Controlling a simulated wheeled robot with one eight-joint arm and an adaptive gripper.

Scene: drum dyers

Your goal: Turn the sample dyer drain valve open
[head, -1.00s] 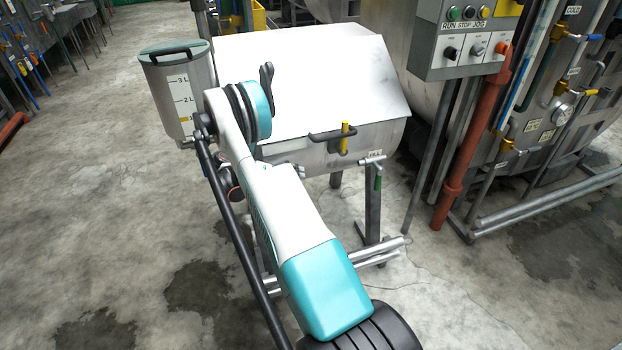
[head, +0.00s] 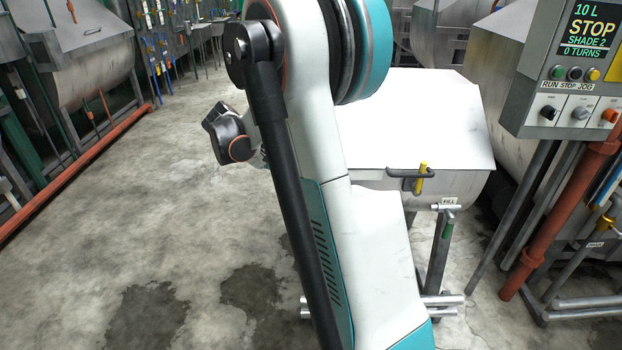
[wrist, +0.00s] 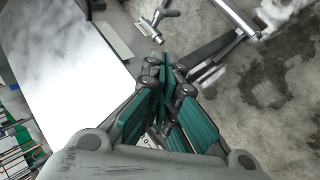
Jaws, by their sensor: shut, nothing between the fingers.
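The sample dyer (head: 468,185) is a steel box with a white sloped lid, right of my raised arm in the head view. A yellow-handled latch (head: 421,178) is on its front. A valve with a green handle (head: 447,225) hangs by a FILL label below the front right corner. No drain valve can be made out; my arm covers the dyer's left side. In the wrist view my gripper (wrist: 167,75) is shut and empty, its teal fingers together beside the bright lid (wrist: 65,75). A metal valve (wrist: 153,24) shows beyond the fingertips, apart from them.
A control box (head: 570,75) reading STOP, SHADE 2 and 0 TURNS stands at right, with an orange-red pipe (head: 560,215) below it. Another steel dyer (head: 85,50) and a floor-level red pipe (head: 80,175) are at left. The wet concrete floor between is clear.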

